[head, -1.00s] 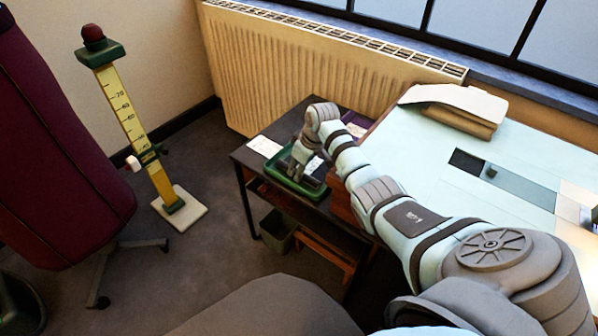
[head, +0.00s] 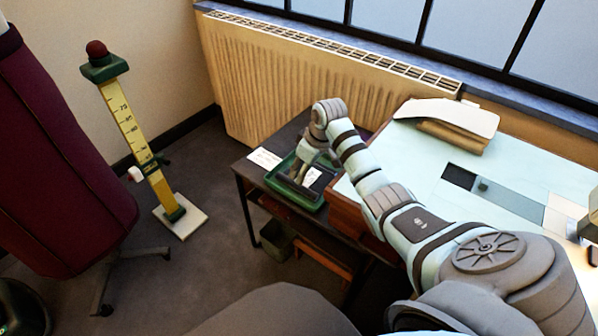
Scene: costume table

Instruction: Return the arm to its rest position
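My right arm reaches from the bottom right to the small dark table. My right gripper (head: 302,170) points down over the green tray (head: 312,206) on that table. The fingertips are small and partly lost against the tray's contents, so I cannot tell whether they are open or shut. Dark and pale items lie in the tray beneath the gripper; whether it touches them is unclear. My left gripper is not in view.
A small dark table (head: 246,171) with a white card (head: 264,158) stands by the radiator (head: 300,80). A pale blue table (head: 480,155) is at right. A yellow measuring stand (head: 136,135) and a maroon dress form (head: 60,160) stand left. Floor between is clear.

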